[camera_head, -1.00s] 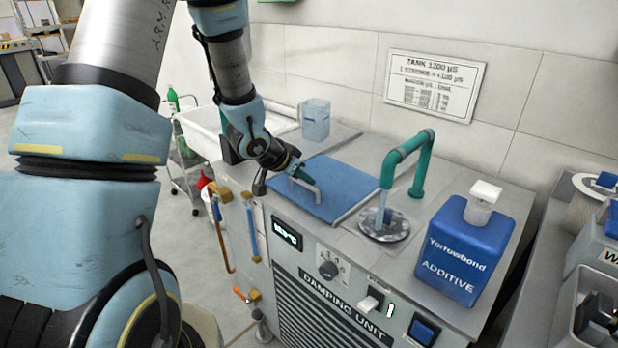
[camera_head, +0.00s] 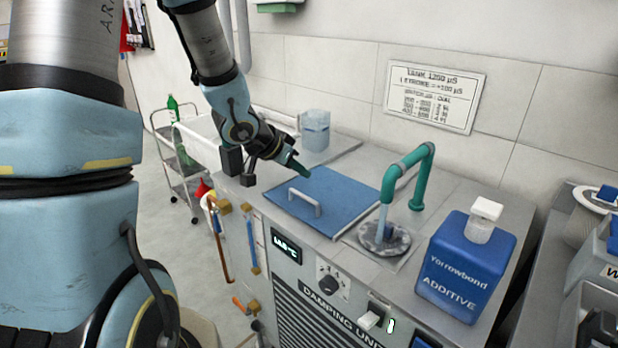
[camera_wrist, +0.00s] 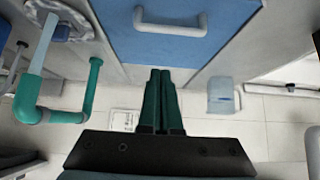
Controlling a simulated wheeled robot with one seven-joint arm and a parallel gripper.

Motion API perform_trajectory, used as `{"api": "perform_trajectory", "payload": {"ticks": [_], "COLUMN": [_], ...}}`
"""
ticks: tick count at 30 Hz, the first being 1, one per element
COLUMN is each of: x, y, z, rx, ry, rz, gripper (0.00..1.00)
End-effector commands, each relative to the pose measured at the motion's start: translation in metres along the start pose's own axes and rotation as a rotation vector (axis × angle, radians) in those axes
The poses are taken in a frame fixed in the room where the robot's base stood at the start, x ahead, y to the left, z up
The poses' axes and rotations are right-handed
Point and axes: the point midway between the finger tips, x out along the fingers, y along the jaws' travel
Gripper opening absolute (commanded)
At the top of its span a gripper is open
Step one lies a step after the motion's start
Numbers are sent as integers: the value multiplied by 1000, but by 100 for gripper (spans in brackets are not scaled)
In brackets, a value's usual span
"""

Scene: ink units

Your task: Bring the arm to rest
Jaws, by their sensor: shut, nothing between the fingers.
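My arm reaches down from the top of the head view, and my gripper (camera_head: 301,168) hangs above the back left part of the blue lid (camera_head: 335,207) on the damping unit. In the wrist view my gripper (camera_wrist: 160,75) has its two green fingers pressed together, with nothing between them. The lid's grey handle (camera_head: 304,201) stands apart from the fingers. In the wrist view the handle (camera_wrist: 170,27) shows beyond the fingertips on the lid (camera_wrist: 190,48). The lid lies flat and closed.
A green pipe (camera_head: 408,168) runs water into a round drain (camera_head: 385,239) right of the lid. A blue additive bottle (camera_head: 464,268) stands at the front right. A clear jug (camera_head: 315,130) stands behind my gripper. A wall sign (camera_head: 434,96) hangs behind.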

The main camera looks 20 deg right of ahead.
Motion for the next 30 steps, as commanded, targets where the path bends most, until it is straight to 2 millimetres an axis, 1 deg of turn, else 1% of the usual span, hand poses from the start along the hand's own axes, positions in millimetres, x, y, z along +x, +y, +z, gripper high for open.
{"api": "perform_trajectory", "payload": {"ticks": [1,3,8,11,13,14,15,16,17,18,20,21,23,24,27,30], "x": [-8,-13,-18,-24,-37,-44,-58,-70,-83,-101,-128,-144,-164,-176,-194,-204], "y": [-1,0,0,-12,-31,-41,-56,-66,-75,-84,-90,-88,-81,-74,-55,-42], "z": [-1,-1,0,6,16,24,36,48,60,78,106,122,143,154,172,180], "rx": [0,-2,0,-25,-70,-99,-148,-192,-241,-312,-423,-496,-604,-669,-802,-881], "ry": [1,0,-1,-19,-54,-77,-114,-148,-186,-237,-315,-363,-427,-461,-521,-551], "rz": [-2,-1,-2,-44,-118,-160,-222,-270,-316,-371,-432,-458,-477,-480,-463,-442], "gripper": [0,0,0,0,0,0,0,0,0,0,0,0,0,0,0,0]}}
